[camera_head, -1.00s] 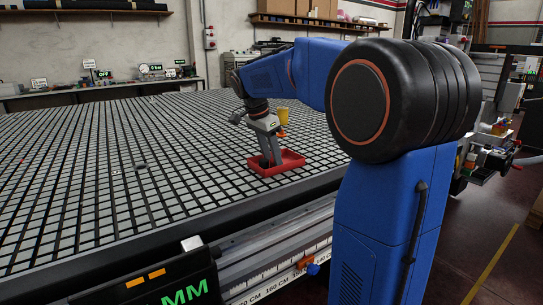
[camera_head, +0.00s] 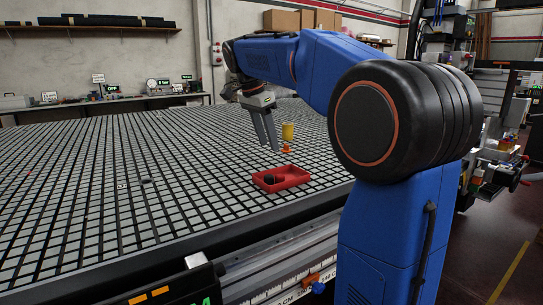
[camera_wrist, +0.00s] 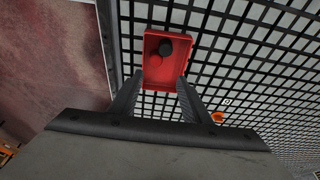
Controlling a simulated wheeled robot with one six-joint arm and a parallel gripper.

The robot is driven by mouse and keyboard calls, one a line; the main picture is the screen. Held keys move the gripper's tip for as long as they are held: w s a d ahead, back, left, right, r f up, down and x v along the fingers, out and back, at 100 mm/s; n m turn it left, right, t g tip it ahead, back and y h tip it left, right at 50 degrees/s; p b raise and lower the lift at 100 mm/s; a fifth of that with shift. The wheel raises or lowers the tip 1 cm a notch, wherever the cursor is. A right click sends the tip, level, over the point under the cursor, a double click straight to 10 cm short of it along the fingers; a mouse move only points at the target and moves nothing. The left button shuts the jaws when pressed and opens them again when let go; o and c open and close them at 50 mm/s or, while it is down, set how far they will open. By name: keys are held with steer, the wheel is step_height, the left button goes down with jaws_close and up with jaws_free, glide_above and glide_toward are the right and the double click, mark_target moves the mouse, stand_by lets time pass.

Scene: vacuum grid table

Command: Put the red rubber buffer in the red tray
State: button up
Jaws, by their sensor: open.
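The red tray (camera_head: 290,183) sits on the grid table near its front edge. A dark, nearly black round piece (camera_head: 269,179) lies inside it; the wrist view shows it (camera_wrist: 166,47) in the tray's upper part. My gripper (camera_head: 271,149) is open and empty, raised above and behind the tray in the head view. In the wrist view the fingers of my gripper (camera_wrist: 160,80) stand apart, with the tray (camera_wrist: 162,77) beyond their tips.
A yellow cylinder (camera_head: 288,131) and a small orange piece (camera_head: 286,149) stand behind the tray; the orange piece (camera_wrist: 217,117) is right of the fingers in the wrist view. A small dark object (camera_head: 146,181) lies left. Most of the grid (camera_head: 80,185) is clear.

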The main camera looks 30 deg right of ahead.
steer(key=s+a+f+n+t+y, duration=0.1)
steer(key=s+a+f+n, duration=0.3)
steer(key=s+f+n, duration=0.2)
steer(key=s+a+f+n+t+y, duration=0.1)
steer(key=s+f+n, duration=0.4)
steer(key=s+f, duration=0.6)
steer(key=s+a+f+n+t+y, duration=0.1)
steer(key=s+a+f+n, duration=0.5)
steer(key=s, duration=0.7)
step_height(320, 180, down, 3)
steer(key=shift+a+r+n+t, duration=0.15)
steer(key=shift+a+n+t, duration=0.15)
steer(key=shift+t, duration=0.5)
